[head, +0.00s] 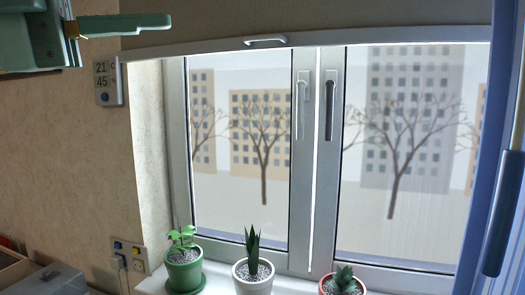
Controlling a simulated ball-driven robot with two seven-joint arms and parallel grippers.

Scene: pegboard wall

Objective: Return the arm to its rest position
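My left gripper (125,25) is at the top left of the head view, in front of the wall and left of the window. Its teal body is partly cut off by the picture's edge. One long teal finger points right; a second finger cannot be made out, so its opening is unclear. Nothing is seen held in it. I cannot make out my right gripper in this view.
A closed window (312,170) fills the middle. Potted plants, green (184,272), white (252,278) and reddish (342,287), stand on the sill. A thermostat (108,82) and socket (129,256) are on the wall. Blue drapery-like material (487,150) hangs right.

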